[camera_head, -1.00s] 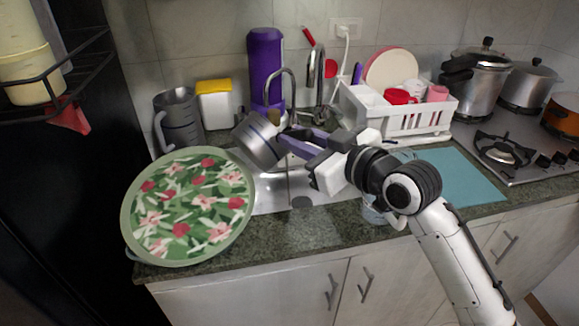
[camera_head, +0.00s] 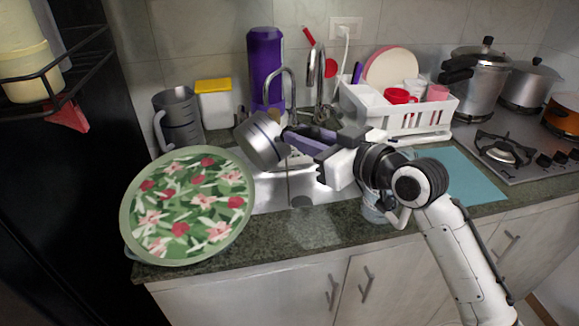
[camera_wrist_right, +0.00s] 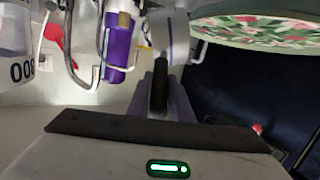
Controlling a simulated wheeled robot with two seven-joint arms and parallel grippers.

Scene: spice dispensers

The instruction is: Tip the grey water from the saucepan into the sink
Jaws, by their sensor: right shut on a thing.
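The metal saucepan (camera_head: 262,140) is held above the left part of the sink (camera_head: 270,196), tipped well over on its side. My right gripper (camera_head: 290,139) is shut on its handle, to the right of the pan. In the right wrist view the saucepan (camera_wrist_right: 172,38) shows beyond the dark handle (camera_wrist_right: 160,85), which lies between the lavender fingers of my right gripper (camera_wrist_right: 170,98). The inside of the pan is hidden, and I cannot make out any grey water or a stream. My left gripper is not in view.
Two curved taps, one at the sink's back (camera_head: 292,90), stand close behind the pan. A floral tray (camera_head: 188,205) leans at left. A purple bottle (camera_head: 266,65) and grey jug (camera_head: 178,120) stand behind. A white dish rack (camera_head: 430,122) and blue mat (camera_head: 465,178) lie right.

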